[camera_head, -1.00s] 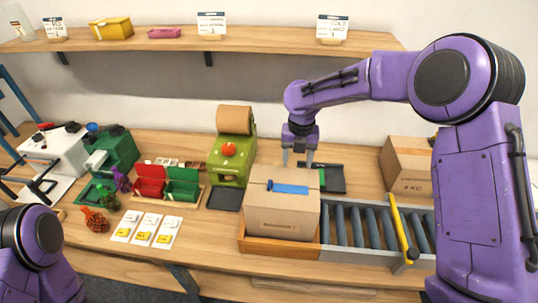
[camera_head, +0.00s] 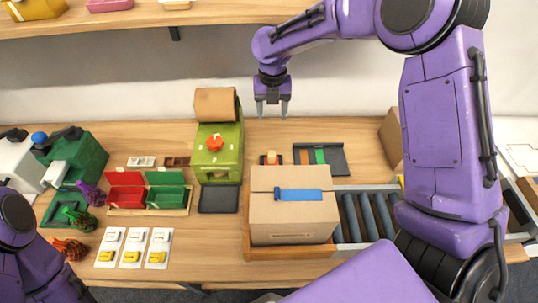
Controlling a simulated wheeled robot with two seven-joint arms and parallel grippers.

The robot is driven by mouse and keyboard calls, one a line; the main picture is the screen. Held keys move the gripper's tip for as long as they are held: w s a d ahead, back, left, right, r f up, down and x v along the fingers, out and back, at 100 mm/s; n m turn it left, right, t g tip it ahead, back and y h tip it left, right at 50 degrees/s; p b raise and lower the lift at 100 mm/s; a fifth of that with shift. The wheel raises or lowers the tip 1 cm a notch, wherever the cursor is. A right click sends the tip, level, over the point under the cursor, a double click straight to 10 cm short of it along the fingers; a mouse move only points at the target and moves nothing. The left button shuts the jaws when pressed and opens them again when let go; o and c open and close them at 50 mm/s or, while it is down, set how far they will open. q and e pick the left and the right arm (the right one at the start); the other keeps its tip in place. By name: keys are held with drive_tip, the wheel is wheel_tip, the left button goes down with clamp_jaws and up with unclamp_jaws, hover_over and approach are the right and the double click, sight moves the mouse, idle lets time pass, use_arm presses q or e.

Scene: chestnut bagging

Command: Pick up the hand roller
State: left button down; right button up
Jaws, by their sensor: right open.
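A small orange-topped object (camera_head: 270,158) stands on the table just behind the cardboard box (camera_head: 294,218). It may be the hand roller, but it is too small to be sure, and the box hides its foot. My right gripper (camera_head: 272,108) points down, open and empty, above and apart from that object in the picture. A blue strip (camera_head: 299,195) lies on the box's top, with a small blue piece at its left end. My left arm shows at the lower left edge, but its gripper is out of view.
A dark tray (camera_head: 335,170) with orange and green strips lies right of the small object. A green machine (camera_head: 217,160) stands to the left. A roller conveyor (camera_head: 368,218) runs right of the box. Red (camera_head: 126,190) and green bins (camera_head: 166,198) sit further left.

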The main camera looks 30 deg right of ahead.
drive_tip(key=f, duration=0.1)
drive_tip(key=b, duration=0.9)
hover_over(272, 153)
wheel_tip(272, 153, down, 8)
drive_tip(key=shift+w+a+f, duration=0.1)
drive_tip(key=shift+a, duration=0.05)
drive_tip(key=shift+f, duration=0.25)
wheel_tip(272, 153, down, 10)
drive_tip(key=p, duration=0.3)
drive_tip(key=shift+r, duration=0.1)
clamp_jaws()
